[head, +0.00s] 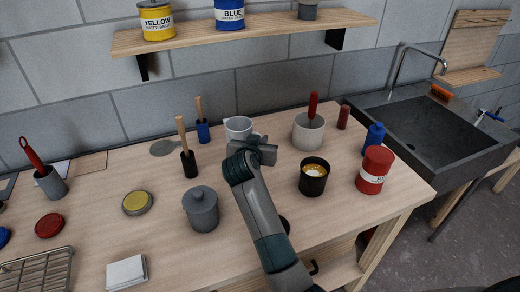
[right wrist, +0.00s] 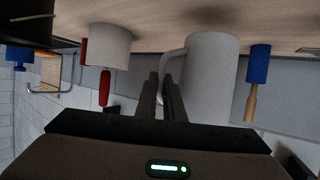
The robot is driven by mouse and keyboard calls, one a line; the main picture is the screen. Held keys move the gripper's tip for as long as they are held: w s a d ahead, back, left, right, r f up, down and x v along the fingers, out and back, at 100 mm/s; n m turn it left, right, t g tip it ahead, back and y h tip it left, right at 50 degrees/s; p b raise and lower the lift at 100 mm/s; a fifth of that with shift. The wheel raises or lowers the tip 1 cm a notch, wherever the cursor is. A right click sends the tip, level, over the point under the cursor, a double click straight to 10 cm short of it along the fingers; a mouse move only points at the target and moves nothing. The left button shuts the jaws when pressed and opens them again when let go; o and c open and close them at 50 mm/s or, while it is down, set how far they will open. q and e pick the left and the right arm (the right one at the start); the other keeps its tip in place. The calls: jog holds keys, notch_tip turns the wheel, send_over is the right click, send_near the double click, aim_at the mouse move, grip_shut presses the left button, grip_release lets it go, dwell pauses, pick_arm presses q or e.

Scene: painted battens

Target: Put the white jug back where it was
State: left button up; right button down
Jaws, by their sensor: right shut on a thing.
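The white jug (head: 238,127) is at the back middle of the workbench, partly hidden behind my right gripper (head: 262,150). In the right wrist view, which is upside down, the jug (right wrist: 212,75) appears large, with its handle (right wrist: 171,66) between my fingers. My right gripper (right wrist: 162,95) is shut on that handle. The jug looks upright; I cannot tell whether its base touches the bench or is slightly above it. A flat grey round patch (head: 165,147) lies on the bench to the left of the jug. My left gripper is not in view.
A blue-based brush (head: 203,131) and a black-based brush (head: 188,163) stand between patch and jug. A grey lidded pot (head: 201,212), a black cup (head: 313,179), a pale pot (head: 308,133) and a red tin (head: 374,172) stand nearby. A shelf (head: 250,32) hangs above.

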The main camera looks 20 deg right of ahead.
jog(key=shift+w+a+f, duration=0.1)
dwell(0.3)
jog(key=shift+f+p, duration=0.4)
jog(key=shift+f, duration=1.5)
jog(key=c, duration=2.3)
grip_release()
jog(key=shift+f, duration=0.15)
jog(key=o, duration=0.4)
jog(key=shift+o, duration=0.2)
